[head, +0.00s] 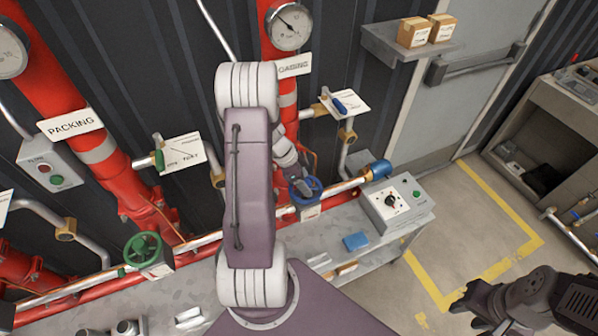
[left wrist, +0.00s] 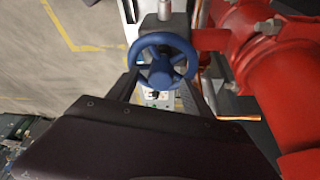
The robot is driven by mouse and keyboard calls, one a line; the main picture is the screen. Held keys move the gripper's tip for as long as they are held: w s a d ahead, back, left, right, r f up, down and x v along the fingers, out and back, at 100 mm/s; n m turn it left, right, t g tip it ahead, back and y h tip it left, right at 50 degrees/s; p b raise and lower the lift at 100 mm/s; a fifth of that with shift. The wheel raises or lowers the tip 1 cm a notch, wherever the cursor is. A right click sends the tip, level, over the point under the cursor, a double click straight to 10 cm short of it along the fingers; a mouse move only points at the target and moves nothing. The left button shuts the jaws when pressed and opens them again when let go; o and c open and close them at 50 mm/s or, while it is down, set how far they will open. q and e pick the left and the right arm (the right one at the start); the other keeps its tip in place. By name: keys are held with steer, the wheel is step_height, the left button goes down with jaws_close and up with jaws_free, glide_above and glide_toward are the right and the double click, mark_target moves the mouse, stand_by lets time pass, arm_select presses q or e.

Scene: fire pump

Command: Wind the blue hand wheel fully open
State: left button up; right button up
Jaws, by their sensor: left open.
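The blue hand wheel (head: 306,188) sits on the pipework at the middle of the head view, just beyond my left arm. In the left wrist view the wheel (left wrist: 162,77) shows its round rim, spokes and hub, with a pale stem above. My left gripper (head: 297,175) is at the wheel, partly hidden by my own arm. Its fingers (left wrist: 160,92) are open, one on each side of the wheel's lower part; whether they touch the rim I cannot tell. My right gripper (head: 474,304) is away at the lower right, clear of the wheel; its jaw opening is unclear.
A green hand wheel (head: 143,250) is on the left pipe. A grey control box (head: 396,204) and a blue block (head: 355,241) are on the metal bench right of the wheel. Red pipes (left wrist: 240,45) run close beside my left gripper. Yellow-marked floor (head: 480,240) is clear.

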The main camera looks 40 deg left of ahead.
arm_select(q)
steer(key=shift+f, duration=0.2)
steer(key=shift+w+f, duration=0.1)
steer(key=shift+w, duration=0.05)
steer(key=shift+c, duration=0.3)
